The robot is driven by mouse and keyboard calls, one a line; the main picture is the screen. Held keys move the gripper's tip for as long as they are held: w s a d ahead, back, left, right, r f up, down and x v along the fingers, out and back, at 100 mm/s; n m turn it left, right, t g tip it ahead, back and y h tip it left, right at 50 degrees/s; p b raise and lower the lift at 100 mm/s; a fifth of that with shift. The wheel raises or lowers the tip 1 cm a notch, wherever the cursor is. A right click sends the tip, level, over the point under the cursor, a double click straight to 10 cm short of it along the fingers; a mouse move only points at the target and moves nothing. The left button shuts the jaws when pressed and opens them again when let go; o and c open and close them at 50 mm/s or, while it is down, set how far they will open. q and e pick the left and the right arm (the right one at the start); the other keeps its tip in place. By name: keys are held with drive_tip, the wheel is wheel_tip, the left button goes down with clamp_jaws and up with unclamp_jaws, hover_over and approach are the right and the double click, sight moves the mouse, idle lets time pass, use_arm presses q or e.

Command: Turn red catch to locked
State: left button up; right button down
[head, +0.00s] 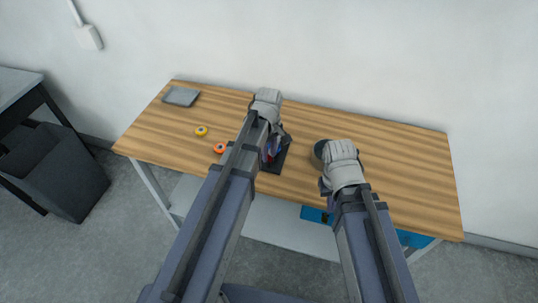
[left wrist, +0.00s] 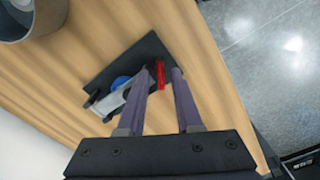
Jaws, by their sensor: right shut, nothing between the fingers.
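The red catch (left wrist: 160,74) is a small upright red piece on a black base plate (left wrist: 150,52), with a blue round part and a pale grey bar beside it. My left gripper (left wrist: 162,70) is open, with one fingertip on either side of the catch. A narrow gap shows on the catch's right; contact on its left I cannot tell. In the head view my left gripper (head: 270,140) is over the black device (head: 272,167), which its arm partly covers. My right gripper (head: 327,190) is shut and empty over the table, right of the device.
The wooden table (head: 400,165) has free room at the right. A dark round container (head: 319,149) stands beside my right gripper. A blue bin (head: 316,214) shows below the front edge.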

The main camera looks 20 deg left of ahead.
use_arm(q)
clamp_jaws()
idle(1.4)
